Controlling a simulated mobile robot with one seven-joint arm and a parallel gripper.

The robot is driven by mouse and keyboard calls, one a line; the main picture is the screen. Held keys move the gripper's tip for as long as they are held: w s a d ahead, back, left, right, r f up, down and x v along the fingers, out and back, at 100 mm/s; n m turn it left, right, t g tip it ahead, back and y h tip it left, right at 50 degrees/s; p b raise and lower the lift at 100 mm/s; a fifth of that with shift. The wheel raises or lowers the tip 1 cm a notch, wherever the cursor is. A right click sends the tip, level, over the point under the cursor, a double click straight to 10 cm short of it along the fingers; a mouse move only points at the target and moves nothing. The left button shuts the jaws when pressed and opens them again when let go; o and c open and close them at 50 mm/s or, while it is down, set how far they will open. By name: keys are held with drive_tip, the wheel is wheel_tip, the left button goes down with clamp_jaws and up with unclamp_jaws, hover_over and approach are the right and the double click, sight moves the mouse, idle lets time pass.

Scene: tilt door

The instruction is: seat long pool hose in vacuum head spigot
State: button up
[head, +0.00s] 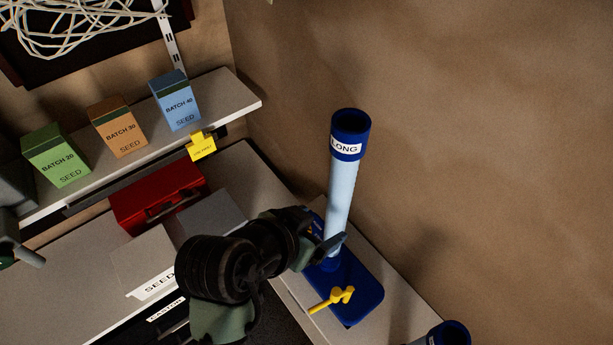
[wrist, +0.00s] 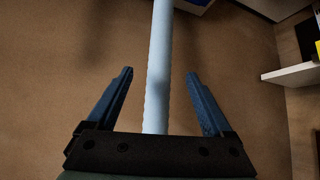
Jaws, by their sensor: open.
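The long pool hose (head: 343,190) is a light blue tube with a dark blue cuff on top, marked LONG. It stands nearly upright with its lower end at the blue vacuum head (head: 357,286), which has a yellow lever (head: 333,299). My gripper (head: 325,241) is at the hose's lower part. In the wrist view the hose (wrist: 158,70) runs between the two blue fingers of my open gripper (wrist: 158,85), with a gap on each side. The spigot is mostly hidden behind my gripper, so I cannot tell how deep the hose end sits.
Another dark blue cuff (head: 450,334) shows at the bottom edge. A red box (head: 158,196) and a SEED box (head: 143,262) stand left of my arm. A shelf (head: 240,100) with several seed boxes is above. The brown wall is close behind the hose.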

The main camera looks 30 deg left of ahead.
drive_tip(key=shift+v, duration=2)
